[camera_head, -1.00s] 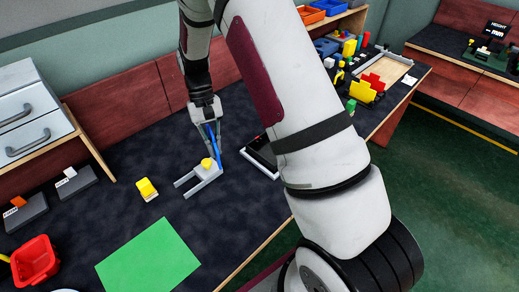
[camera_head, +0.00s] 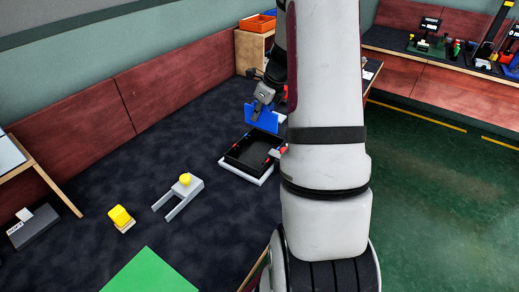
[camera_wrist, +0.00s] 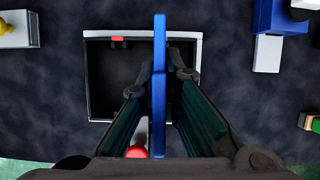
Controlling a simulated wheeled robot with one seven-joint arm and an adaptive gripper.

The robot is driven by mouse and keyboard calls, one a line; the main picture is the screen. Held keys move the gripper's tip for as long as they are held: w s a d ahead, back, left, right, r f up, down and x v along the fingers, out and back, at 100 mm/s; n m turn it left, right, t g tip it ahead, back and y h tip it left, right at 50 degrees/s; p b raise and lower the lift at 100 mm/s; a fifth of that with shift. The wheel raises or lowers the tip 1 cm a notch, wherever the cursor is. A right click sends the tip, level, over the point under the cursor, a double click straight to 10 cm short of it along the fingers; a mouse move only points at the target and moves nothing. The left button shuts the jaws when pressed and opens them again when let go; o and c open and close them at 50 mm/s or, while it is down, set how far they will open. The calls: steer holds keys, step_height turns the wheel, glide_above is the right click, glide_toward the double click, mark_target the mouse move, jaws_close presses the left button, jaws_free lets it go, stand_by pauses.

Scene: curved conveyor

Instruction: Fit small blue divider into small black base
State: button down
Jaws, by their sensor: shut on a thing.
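The blue divider (camera_head: 262,118) is a flat panel held upright in my gripper (camera_head: 264,95). In the wrist view the divider (camera_wrist: 159,70) shows edge-on between the two fingers of my gripper (camera_wrist: 160,85), which is shut on it. The black base (camera_head: 250,153) is an open shallow box on a white plate. The divider is above the base's far side in the head view. In the wrist view the base (camera_wrist: 101,75) lies below, with the divider crossing over it and the fingers hiding part of its inside. Small red marks show on its walls.
A grey fork-shaped piece with a yellow knob (camera_head: 184,180) and a yellow block (camera_head: 121,217) lie left of the base. A green sheet (camera_head: 150,272) lies in front. In the wrist view a blue block (camera_wrist: 272,30) stands right of the base. Dark table between is clear.

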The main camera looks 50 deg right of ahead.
step_height(320, 180, down, 10)
steer(key=shift+d+r+b, duration=0.1)
steer(key=shift+r+b, duration=0.05)
steer(key=shift+b, duration=0.45)
steer(key=c, duration=1.8)
jaws_free()
